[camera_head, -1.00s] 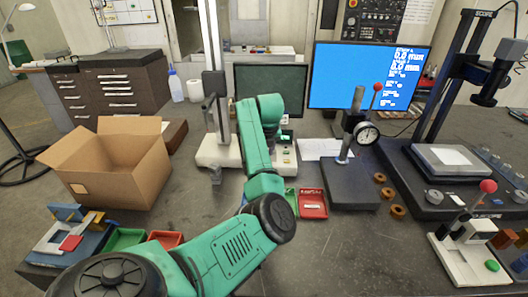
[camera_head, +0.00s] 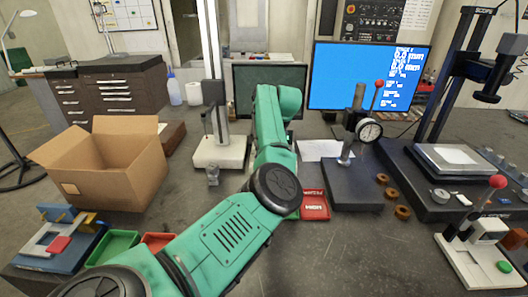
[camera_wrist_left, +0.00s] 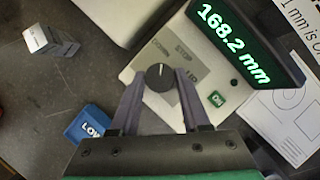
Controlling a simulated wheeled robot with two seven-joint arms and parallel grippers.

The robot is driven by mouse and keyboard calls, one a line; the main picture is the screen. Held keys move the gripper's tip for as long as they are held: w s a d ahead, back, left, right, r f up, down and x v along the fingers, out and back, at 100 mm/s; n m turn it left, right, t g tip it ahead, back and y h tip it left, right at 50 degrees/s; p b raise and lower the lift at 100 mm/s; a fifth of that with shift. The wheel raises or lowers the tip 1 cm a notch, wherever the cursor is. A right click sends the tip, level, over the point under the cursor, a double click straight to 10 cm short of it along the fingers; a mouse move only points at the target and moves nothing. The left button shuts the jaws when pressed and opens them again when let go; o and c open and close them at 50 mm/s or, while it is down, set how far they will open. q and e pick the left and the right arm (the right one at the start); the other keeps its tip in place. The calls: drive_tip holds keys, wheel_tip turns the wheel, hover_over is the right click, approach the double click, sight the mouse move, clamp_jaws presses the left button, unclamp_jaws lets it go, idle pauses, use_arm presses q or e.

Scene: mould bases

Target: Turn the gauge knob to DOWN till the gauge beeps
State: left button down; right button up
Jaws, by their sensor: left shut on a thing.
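The gauge knob (camera_wrist_left: 159,77) is a round black dial with a white mark, on a pale panel labelled DOWN, STOP and UP. The mark points up the wrist picture, roughly toward the DOWN and STOP side. My left gripper (camera_wrist_left: 160,88) has its fingers on either side of the knob and is shut on it. The gauge's display (camera_wrist_left: 240,45) reads 168.2 mm in green. In the head view the gauge's white base (camera_head: 218,153) and tall column (camera_head: 212,60) show, but my left arm covers the knob and gripper. My right gripper is not in view.
A small grey metal block (camera_wrist_left: 50,40) and a blue tray marked LOW (camera_wrist_left: 90,124) lie beside the gauge. An open cardboard box (camera_head: 100,165) stands left; a dial gauge stand (camera_head: 352,185) and red tray (camera_head: 314,205) are right.

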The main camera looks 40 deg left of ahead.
use_arm(q)
drive_tip(key=shift+r+n, duration=0.1)
drive_tip(key=shift+n, duration=0.2)
drive_tip(key=shift+c, duration=1.9)
unclamp_jaws()
drive_tip(key=b+v, duration=0.1)
drive_tip(key=v, duration=0.4)
drive_tip(key=shift+w+d+r+b, duration=0.15)
drive_tip(key=shift+r+b, duration=0.05)
drive_tip(key=shift+b, duration=0.15)
drive_tip(key=v, duration=0.9)
drive_tip(key=shift+p, duration=0.35)
drive_tip(key=shift+d, duration=0.1)
